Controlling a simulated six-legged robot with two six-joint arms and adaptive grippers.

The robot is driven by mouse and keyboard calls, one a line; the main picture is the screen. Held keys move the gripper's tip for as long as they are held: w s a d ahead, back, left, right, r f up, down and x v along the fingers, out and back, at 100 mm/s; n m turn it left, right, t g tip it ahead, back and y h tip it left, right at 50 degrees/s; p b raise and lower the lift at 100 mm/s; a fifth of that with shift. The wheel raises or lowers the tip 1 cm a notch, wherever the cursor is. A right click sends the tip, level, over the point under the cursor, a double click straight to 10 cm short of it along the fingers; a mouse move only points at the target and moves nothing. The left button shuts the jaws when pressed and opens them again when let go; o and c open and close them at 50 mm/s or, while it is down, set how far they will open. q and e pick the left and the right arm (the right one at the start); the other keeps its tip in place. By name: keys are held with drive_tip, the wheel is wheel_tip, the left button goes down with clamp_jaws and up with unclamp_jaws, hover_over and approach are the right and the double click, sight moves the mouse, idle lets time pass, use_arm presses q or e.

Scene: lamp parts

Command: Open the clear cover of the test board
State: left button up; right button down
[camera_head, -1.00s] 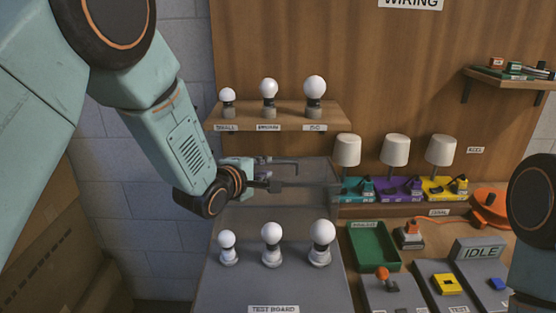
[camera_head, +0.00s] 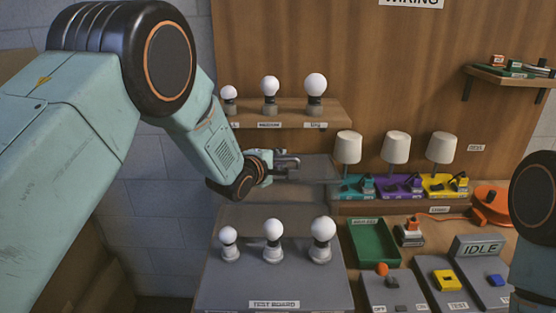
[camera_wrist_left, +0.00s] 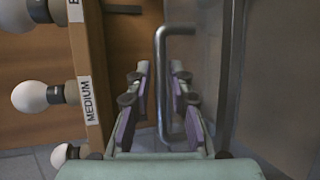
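The test board (camera_head: 275,290) carries three white bulbs in sockets: small (camera_head: 228,240), medium (camera_head: 273,238) and large (camera_head: 322,236). A see-through cover panel (camera_head: 312,170) stands raised behind the bulbs; its outline is faint. It also shows as a hazy sheet on the right of the left wrist view (camera_wrist_left: 208,60). Its metal bar handle (camera_wrist_left: 163,75) lies between the fingers of my left gripper (camera_wrist_left: 158,98), with gaps on both sides. The left gripper (camera_head: 290,166) is open at the handle in the head view. My right gripper is out of view.
A shelf (camera_head: 285,125) with several bulbs is close beside the left gripper. To the right are three lamps on coloured bases (camera_head: 398,187), a green tray (camera_head: 374,243) and a grey IDLE unit (camera_head: 480,249). An orange reel (camera_head: 490,205) lies at the far right.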

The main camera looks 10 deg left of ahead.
use_arm(q)
drive_tip(key=shift+w+a+f, duration=0.2)
drive_tip(key=shift+a, duration=0.05)
drive_tip(key=c, duration=0.4)
drive_tip(key=shift+s+d, duration=0.1)
clamp_jaws()
drive_tip(key=shift+r, duration=0.1)
